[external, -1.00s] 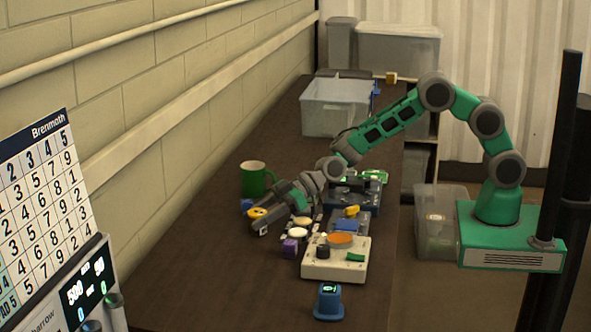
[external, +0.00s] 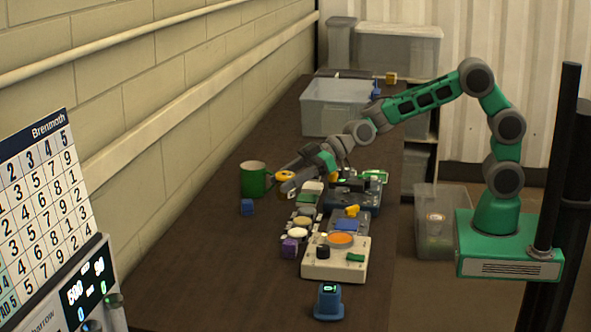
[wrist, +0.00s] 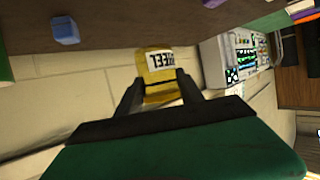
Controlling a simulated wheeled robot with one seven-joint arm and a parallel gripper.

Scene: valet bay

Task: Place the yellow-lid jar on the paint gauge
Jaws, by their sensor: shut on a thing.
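The yellow-lid jar (external: 285,175) is held at the end of my gripper (external: 291,182), above the table to the right of the green mug. In the wrist view the jar (wrist: 153,64) shows yellow with a white label with dark letters, between the two fingers of my gripper (wrist: 155,86). Most of it is hidden from the external camera. I cannot tell for sure which device is the paint gauge. A small blue device (external: 327,302) with a lit green screen stands at the table's near end, apart from the jar.
A green mug (external: 253,179) and a blue block (external: 247,207) stand on the left. A cream box (external: 334,267) with an orange disc, a purple block (external: 289,248) and several small items crowd the right side. A clear bin (external: 335,118) stands farther back. The front left table is clear.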

